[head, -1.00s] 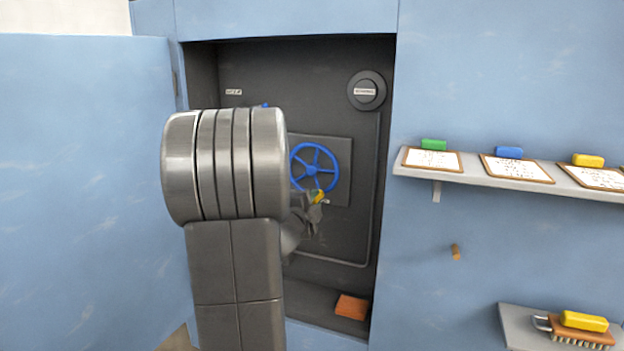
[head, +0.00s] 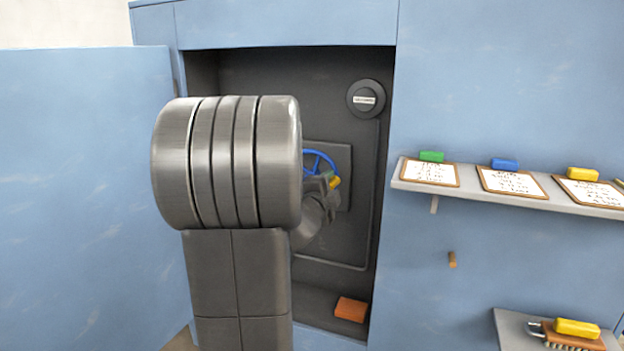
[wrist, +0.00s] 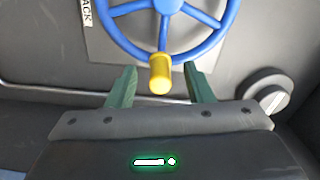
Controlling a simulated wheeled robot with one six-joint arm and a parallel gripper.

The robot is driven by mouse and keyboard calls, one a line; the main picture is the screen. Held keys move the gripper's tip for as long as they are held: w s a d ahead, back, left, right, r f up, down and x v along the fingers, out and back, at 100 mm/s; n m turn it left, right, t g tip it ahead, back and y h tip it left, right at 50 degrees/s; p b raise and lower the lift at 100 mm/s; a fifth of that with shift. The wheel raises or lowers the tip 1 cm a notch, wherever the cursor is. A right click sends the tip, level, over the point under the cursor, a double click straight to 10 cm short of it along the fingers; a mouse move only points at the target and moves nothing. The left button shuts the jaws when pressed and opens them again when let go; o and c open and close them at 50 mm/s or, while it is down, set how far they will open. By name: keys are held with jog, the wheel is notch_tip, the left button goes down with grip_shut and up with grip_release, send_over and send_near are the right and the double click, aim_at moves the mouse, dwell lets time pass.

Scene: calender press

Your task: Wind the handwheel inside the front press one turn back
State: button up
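The blue handwheel (wrist: 205,45) is mounted on a grey plate on the back wall of the open press cabinet. In the head view the handwheel (head: 318,157) is mostly hidden behind my arm. Its yellow handle knob (wrist: 160,72) points toward the wrist camera, at the bottom of the rim in the wrist view. My gripper (wrist: 160,85) is open, with one green finger to each side of the knob and gaps between. In the head view the knob (head: 335,182) shows beside my gripper.
A dark round dial (head: 366,98) is on the cabinet's back wall, upper right. An orange block (head: 351,309) lies on the cabinet floor. The open blue door (head: 85,190) stands at left. A shelf (head: 480,196) with cards and coloured blocks is outside at right.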

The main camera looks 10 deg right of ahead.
jog(key=shift+o, duration=0.4)
jog(key=v, duration=0.7)
dwell(0.3)
jog(key=x, duration=0.7)
jog(key=shift+w+d, duration=0.1)
jog(key=shift+f+b, duration=0.4)
jog(key=shift+f, duration=0.25)
jog(key=shift+a, duration=0.25)
